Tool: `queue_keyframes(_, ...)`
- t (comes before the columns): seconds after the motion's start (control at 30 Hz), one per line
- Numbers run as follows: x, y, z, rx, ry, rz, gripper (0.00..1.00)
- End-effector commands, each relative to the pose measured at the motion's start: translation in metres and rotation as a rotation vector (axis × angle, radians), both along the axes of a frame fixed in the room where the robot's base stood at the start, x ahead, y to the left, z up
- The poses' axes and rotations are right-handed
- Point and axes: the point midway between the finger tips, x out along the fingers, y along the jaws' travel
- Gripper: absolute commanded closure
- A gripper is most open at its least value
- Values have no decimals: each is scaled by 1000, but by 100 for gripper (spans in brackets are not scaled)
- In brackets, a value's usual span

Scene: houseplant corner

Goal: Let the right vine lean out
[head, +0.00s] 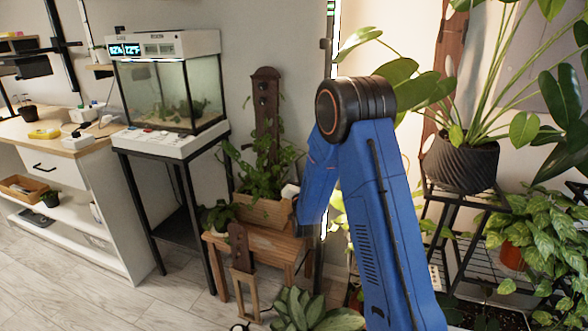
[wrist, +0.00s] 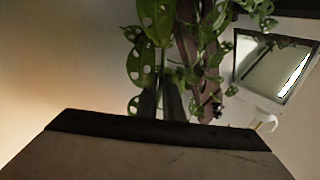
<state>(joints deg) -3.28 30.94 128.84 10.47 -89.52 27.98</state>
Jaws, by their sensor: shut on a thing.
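A leafy vine with holed leaves (wrist: 142,62) hangs close in front of my wrist camera. My gripper (wrist: 161,98) shows as two dark fingers low in the middle, shut on a green stem of this vine. In the head view the vine plant (head: 262,172) grows in a wooden planter box (head: 263,211) around a dark upright stake (head: 265,105) with round knobs. The stake also shows in the wrist view (wrist: 187,50), behind and right of the fingers. In the head view my arm hides the fingers and the plant's right side.
The planter stands on a wooden stool (head: 254,240). A black plant rack with a dark ribbed pot (head: 461,163) is to the right of my arm. A broad-leaved plant (head: 305,312) is in front of the stool.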

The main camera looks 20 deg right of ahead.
Motion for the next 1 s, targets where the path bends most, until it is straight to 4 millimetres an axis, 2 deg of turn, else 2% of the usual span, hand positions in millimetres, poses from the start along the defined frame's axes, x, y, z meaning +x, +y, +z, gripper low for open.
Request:
queue_keyframes(0.1,0,0,0,0,1,0,100)
queue_keyframes(0.13,0,0,0,0,1,0,86)
queue_keyframes(0.2,0,0,0,0,1,0,74)
queue_keyframes(0.57,0,0,4,0,0,0,74)
queue_keyframes(0.77,0,0,26,0,-4,0,74)
queue_keyframes(1.0,0,0,65,-1,-4,0,74)
